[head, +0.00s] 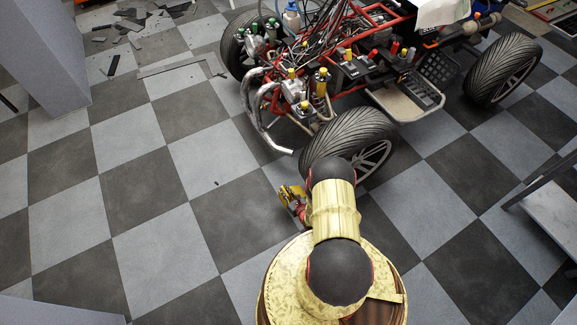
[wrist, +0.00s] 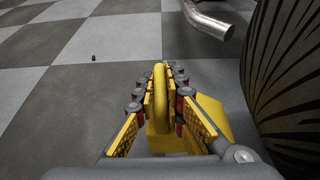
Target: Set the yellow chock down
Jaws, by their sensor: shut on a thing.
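The yellow chock (wrist: 212,117) is between the fingers of my gripper (wrist: 165,95) in the wrist view. The fingers are closed on its upright yellow handle, and its wedge body shows to the right and below. A large black tyre (wrist: 290,80) stands just right of the chock, with a narrow strip of floor between them. In the head view my gripper (head: 292,197) is small, beside the front wheel (head: 345,140), and my arm partly hides it. I cannot tell whether the chock touches the floor.
The stripped quad (head: 350,70) with its red frame stands on the chequered floor at the top. A bent exhaust pipe (wrist: 208,18) lies ahead, near the tyre. Dark debris (head: 125,35) is scattered at the upper left. The floor on the left (head: 150,200) is mostly clear.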

